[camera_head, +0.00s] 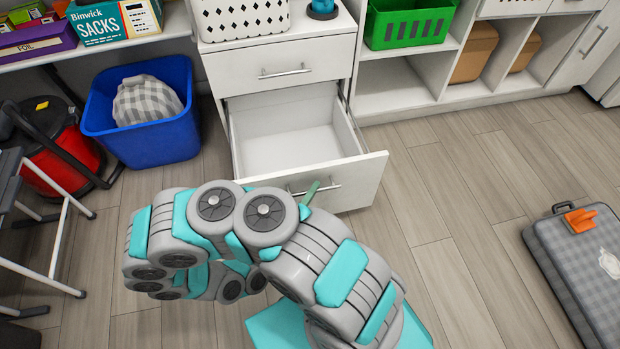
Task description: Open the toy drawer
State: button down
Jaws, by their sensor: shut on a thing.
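The white drawer (350,190) is pulled well out of the lower part of a white cabinet (276,62). Its inside is empty and pale. My gripper (310,192) is at this handle, mostly hidden behind my grey and teal arm; one greenish finger shows, and the gripper is shut on the handle.
The upper drawer with its own handle (285,72) is closed. A blue bin (142,148) with a checked item stands left, near a red and black vacuum (62,150) and metal-legged furniture. A grey checked case (585,262) lies right. Floor between is clear.

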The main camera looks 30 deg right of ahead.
jog(key=shift+s, duration=0.2)
jog(key=c, duration=0.9)
grip_release()
jog(key=shift+a, duration=0.1)
jog(key=shift+v, duration=3.9)
